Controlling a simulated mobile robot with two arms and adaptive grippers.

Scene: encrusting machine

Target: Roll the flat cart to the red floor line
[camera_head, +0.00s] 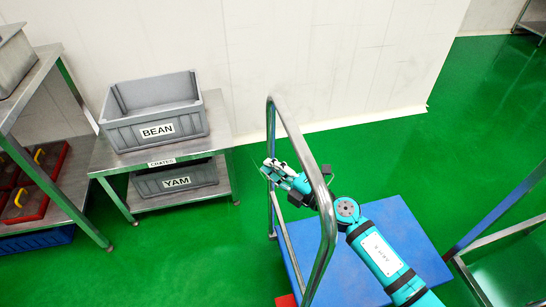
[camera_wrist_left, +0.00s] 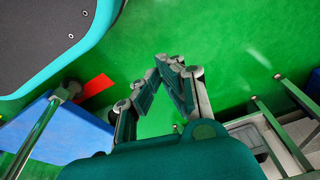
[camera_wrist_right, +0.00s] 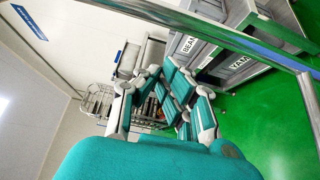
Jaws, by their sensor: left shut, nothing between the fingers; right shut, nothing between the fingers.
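The flat cart has a blue deck (camera_head: 405,235) and a tall chrome push handle (camera_head: 322,215) at its left end. My right arm reaches over the deck, and the handle's bar crosses in front of it. My right gripper (camera_head: 268,168) is shut and empty, just left of the handle. In the right wrist view its fingers (camera_wrist_right: 172,85) are closed below a chrome bar (camera_wrist_right: 225,35). My left gripper (camera_wrist_left: 168,65) is shut and empty over green floor, outside the head view. A red floor patch (camera_head: 286,300) shows beside the cart's near left corner, and in the left wrist view (camera_wrist_left: 94,87); most is hidden.
A steel table (camera_head: 108,156) with grey BEAN (camera_head: 124,138) and YAM (camera_head: 150,188) crates stands left of the cart by the wall. A steel rack (camera_head: 45,225) is at far left. Another metal frame (camera_head: 480,245) stands close at right. Green floor lies clear behind the cart.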

